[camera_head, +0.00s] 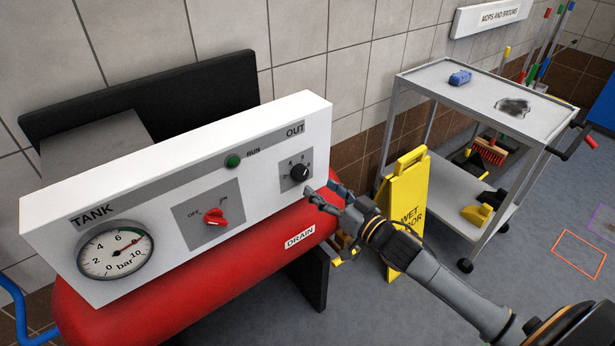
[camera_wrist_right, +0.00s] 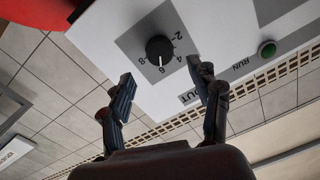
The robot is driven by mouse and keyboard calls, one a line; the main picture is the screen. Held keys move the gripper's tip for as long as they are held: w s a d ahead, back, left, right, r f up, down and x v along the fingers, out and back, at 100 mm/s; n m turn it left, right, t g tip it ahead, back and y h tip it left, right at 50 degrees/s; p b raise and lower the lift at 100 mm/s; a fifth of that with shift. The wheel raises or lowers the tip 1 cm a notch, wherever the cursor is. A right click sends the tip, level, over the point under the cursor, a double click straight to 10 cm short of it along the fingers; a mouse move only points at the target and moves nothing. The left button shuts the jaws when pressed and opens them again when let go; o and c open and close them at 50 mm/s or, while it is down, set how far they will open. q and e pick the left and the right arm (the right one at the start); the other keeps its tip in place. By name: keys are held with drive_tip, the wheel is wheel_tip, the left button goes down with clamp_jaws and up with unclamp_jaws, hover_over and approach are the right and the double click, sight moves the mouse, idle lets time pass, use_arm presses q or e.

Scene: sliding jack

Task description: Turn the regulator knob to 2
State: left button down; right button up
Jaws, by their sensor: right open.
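The regulator knob (camera_head: 299,172) is small, round and black, on a grey patch under the word OUT at the right end of the white panel (camera_head: 178,146). In the wrist view the knob (camera_wrist_right: 159,48) has numbers around it, and its pale mark appears to face the 6; this is small to read. My right gripper (camera_head: 322,191) is just below and right of the knob in the head view. In the wrist view its two fingers (camera_wrist_right: 162,78) are spread apart, with nothing between them, short of the knob. My left gripper is not in view.
A red switch (camera_head: 214,217), a green RUN button (camera_head: 232,161) and a pressure gauge (camera_head: 116,250) share the panel. The red tank (camera_head: 200,285) lies below. A yellow wet-floor sign (camera_head: 405,210) and a grey cart (camera_head: 440,105) stand to the right.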

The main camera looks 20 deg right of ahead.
sight(303, 175)
drive_tip(key=shift+x, duration=3)
drive_tip(key=c, duration=1.2)
